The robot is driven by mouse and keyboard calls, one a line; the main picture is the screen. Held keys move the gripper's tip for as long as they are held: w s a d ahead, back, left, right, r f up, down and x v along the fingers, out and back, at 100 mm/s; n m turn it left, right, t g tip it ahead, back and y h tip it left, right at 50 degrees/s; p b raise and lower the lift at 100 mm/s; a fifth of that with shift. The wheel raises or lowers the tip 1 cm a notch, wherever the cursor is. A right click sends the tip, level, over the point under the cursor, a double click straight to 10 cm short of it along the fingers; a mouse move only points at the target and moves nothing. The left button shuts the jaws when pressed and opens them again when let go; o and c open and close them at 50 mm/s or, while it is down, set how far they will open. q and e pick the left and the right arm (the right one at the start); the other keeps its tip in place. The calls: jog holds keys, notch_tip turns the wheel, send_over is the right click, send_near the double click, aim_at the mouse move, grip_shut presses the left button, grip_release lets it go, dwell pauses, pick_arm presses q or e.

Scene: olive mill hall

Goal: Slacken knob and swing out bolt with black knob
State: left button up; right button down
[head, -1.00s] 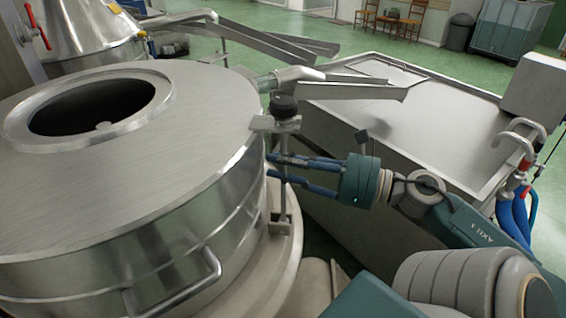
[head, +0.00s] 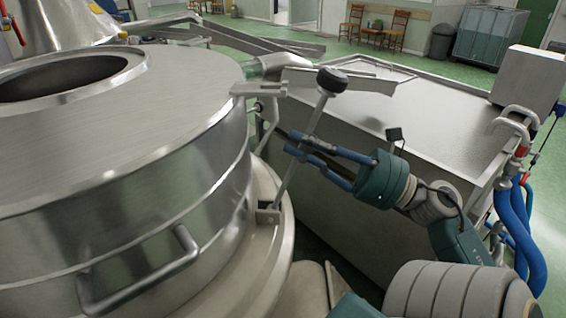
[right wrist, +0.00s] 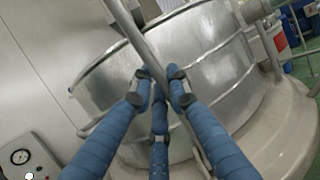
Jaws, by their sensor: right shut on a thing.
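The bolt (head: 312,128) with the black knob (head: 332,80) leans outward, to the right of the lidded steel vessel (head: 110,125). Its rod stands clear of the lug (head: 258,89) on the lid's edge, and its lower end sits in a small bracket (head: 268,214) on the vessel's rim. My right gripper (head: 295,143) is shut on the rod below the knob, with its blue fingers around it. The right wrist view shows the rod (right wrist: 150,52) running diagonally between the fingers (right wrist: 160,88); the knob is out of that view. My left gripper is not in view.
A large steel trough (head: 400,130) stands to the right, behind my right arm. A steel spout (head: 330,78) lies behind the knob. A handle (head: 140,275) sticks out from the vessel's side. Blue hoses (head: 515,225) hang at the right.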

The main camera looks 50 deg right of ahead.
jog(key=shift+s+d+f+m+t+y+b, duration=0.2)
jog(key=shift+s+d+f+t+b, duration=0.35)
jog(key=shift+b, duration=0.7)
jog(key=shift+s+d+f+m+t+y+b, duration=0.1)
jog(key=shift+s+d+f+m+t+b, duration=0.2)
jog(key=shift+s+d+t+b, duration=0.7)
jog(key=shift+s+d+f+m+t+y+b, duration=0.15)
jog(key=shift+s+f+b, duration=0.35)
jog(key=shift+b, duration=1.05)
jog(key=shift+a, duration=0.1)
